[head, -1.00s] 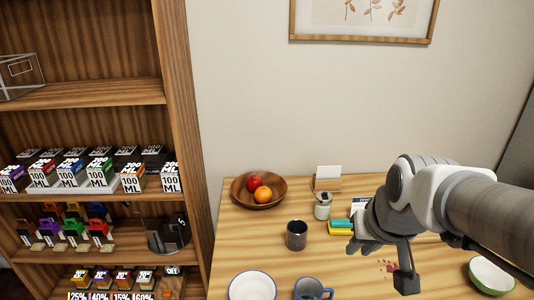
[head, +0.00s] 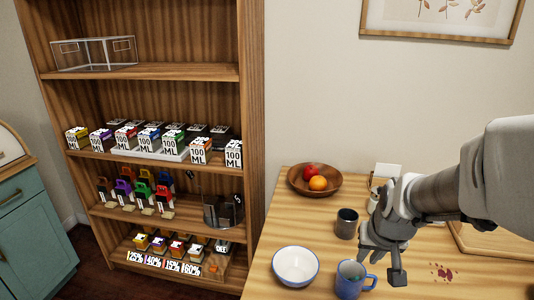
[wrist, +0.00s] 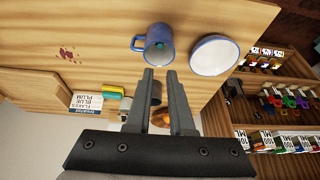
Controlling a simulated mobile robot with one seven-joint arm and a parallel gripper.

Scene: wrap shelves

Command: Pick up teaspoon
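I cannot clearly make out a teaspoon in any view. A blue mug (head: 349,283) stands at the table's front and holds something green too small to identify. In the wrist view the mug (wrist: 159,52) lies just beyond the fingertips, with a dark item inside. My gripper (head: 381,264) hangs over the table beside and above the mug. In the wrist view my gripper (wrist: 158,73) is open, its two fingers apart with nothing held between them.
A white blue-rimmed bowl (head: 296,267) stands left of the mug. A dark cup (head: 346,224) and a wooden fruit bowl (head: 301,187) are behind. Red stains (head: 443,271) mark the table at right. A stocked wooden shelf (head: 252,120) stands at left.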

